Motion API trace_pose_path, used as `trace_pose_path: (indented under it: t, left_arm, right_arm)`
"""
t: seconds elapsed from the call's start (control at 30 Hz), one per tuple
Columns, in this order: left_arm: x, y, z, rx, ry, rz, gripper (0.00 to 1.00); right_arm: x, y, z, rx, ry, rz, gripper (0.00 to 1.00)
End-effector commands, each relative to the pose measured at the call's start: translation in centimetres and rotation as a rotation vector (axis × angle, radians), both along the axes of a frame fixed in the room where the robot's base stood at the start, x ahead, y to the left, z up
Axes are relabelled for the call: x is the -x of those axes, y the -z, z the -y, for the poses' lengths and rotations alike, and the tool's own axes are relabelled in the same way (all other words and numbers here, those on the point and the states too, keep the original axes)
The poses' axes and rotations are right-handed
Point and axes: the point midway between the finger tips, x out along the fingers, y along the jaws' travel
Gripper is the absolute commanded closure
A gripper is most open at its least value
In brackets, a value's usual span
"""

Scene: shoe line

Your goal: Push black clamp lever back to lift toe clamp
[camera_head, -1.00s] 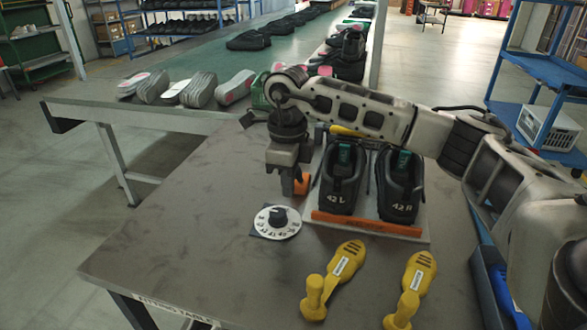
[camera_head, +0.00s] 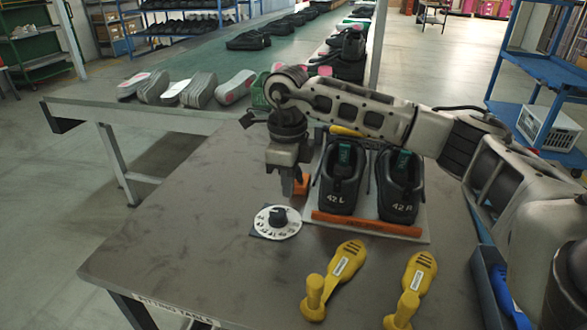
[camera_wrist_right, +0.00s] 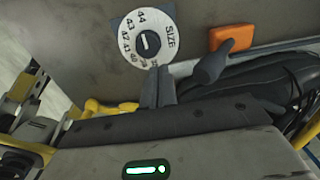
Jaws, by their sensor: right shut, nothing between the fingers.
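My right gripper (camera_head: 287,188) is shut and empty, pointing down just left of the left black shoe, marked 42 L (camera_head: 341,180). In the right wrist view its closed fingers (camera_wrist_right: 158,87) are beside a dark rounded lever (camera_wrist_right: 213,65), with a small visible space between them. An orange block (camera_wrist_right: 231,37) lies just beyond the lever; it also shows in the head view (camera_head: 302,185). My left gripper is not in view.
A white size dial (camera_head: 278,221) lies near my right gripper. The right shoe, 42 R (camera_head: 400,187), stands behind the orange front bar (camera_head: 366,224). Two yellow tools (camera_head: 344,262) (camera_head: 417,275) lie in front. The table's left part (camera_head: 170,240) is clear.

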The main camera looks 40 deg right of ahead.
Motion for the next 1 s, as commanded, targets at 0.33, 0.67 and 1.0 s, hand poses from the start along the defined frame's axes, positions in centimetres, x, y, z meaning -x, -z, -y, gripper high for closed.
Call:
trace_pose_path:
  t: [0.33,0.67,1.0]
  left_arm:
    - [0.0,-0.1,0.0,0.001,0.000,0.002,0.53]
    - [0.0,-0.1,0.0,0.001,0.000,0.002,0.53]
    - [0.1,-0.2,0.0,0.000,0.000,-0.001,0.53]
  right_arm:
    - [0.0,0.0,0.0,0.000,0.000,0.000,1.00]
    - [-0.8,0.0,0.9,0.000,0.001,0.000,1.00]
    - [-1.9,0.0,2.2,-0.001,0.001,0.001,1.00]
